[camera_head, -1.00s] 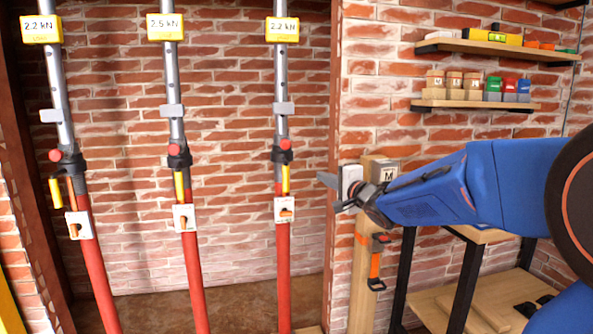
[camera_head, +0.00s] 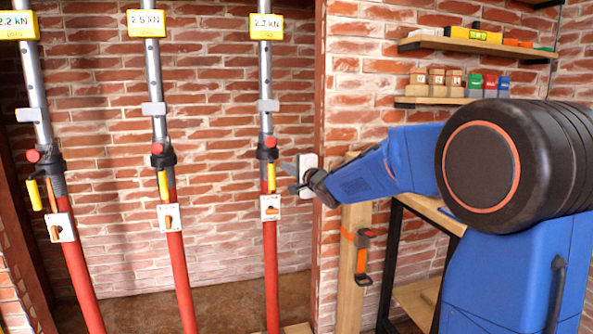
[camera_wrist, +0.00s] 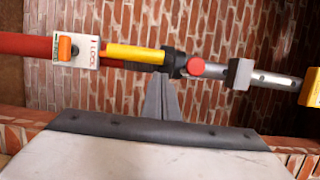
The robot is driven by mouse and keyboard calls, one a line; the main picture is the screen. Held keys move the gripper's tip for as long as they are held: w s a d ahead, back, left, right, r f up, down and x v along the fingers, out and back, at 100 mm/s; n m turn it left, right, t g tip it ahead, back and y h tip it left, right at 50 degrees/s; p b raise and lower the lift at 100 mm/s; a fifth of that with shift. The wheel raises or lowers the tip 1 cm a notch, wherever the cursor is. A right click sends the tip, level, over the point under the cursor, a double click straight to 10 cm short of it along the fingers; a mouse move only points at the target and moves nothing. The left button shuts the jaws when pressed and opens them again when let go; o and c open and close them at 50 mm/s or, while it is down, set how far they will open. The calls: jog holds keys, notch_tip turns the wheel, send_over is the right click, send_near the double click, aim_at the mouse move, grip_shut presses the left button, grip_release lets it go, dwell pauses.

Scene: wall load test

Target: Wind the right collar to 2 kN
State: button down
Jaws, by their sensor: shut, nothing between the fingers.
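The right prop has a red lower tube (camera_head: 271,275) and a grey upper tube. Its black collar (camera_head: 267,154) has a red knob and a yellow handle (camera_head: 271,178) hanging down along the tube. Its yellow display (camera_head: 267,27) reads 2.2 kN. Below the handle is a white lock plate (camera_head: 270,202) with an orange lever lying across the prop. My gripper (camera_head: 288,171) is shut and empty, just right of the handle. In the wrist view my closed fingers (camera_wrist: 162,97) point at the collar (camera_wrist: 174,63) and handle end; whether they touch cannot be told.
The middle prop (camera_head: 175,260) reads 2.5 kN and the left prop (camera_head: 80,275) about 2.2 kN. A wooden post (camera_head: 352,270) with an orange-and-black tool stands right of the alcove. Shelves (camera_head: 440,101) and a workbench are at the right. Bare brick lies between the props.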

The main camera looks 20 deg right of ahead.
aim_at(273, 165)
jog(key=shift+w+a, duration=0.45)
jog(key=shift+a, duration=0.3)
jog(key=shift+w+a, duration=0.1)
jog(key=shift+a, duration=0.8)
